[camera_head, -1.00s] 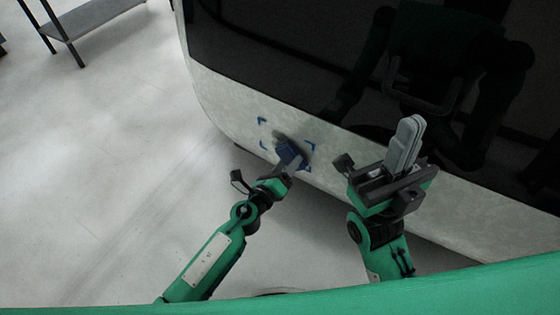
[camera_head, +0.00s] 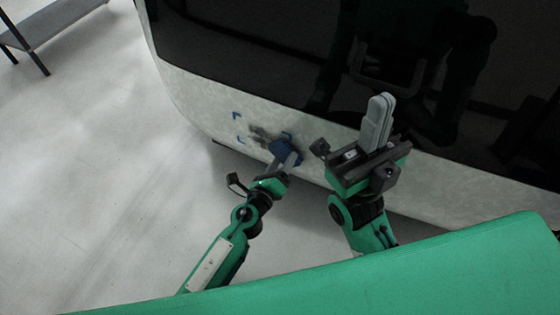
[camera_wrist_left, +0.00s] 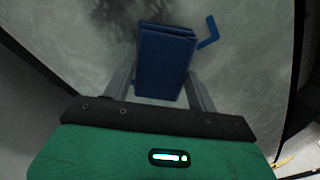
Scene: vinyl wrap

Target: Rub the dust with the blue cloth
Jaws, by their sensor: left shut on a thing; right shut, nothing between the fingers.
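The blue cloth (camera_head: 280,150), a folded block, is held in my left gripper (camera_head: 288,161) against the pale lower panel of the vehicle. It lies near the right-hand blue corner marks. The dust (camera_head: 259,134) is a dark smudge on the panel, just left of the cloth and inside the marks. In the left wrist view the cloth (camera_wrist_left: 163,65) sits between both fingers, with the dust (camera_wrist_left: 110,14) at the upper left. Whether the cloth covers more dust is hidden. My right gripper (camera_head: 377,122) is shut and empty, pointing up in front of the panel.
Blue corner marks (camera_head: 237,115) frame the patch on the pale panel (camera_head: 200,103); one shows in the left wrist view (camera_wrist_left: 208,33). Dark glossy bodywork (camera_head: 250,50) lies above. A grey shelf (camera_head: 55,20) stands far left. The floor at left is clear.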

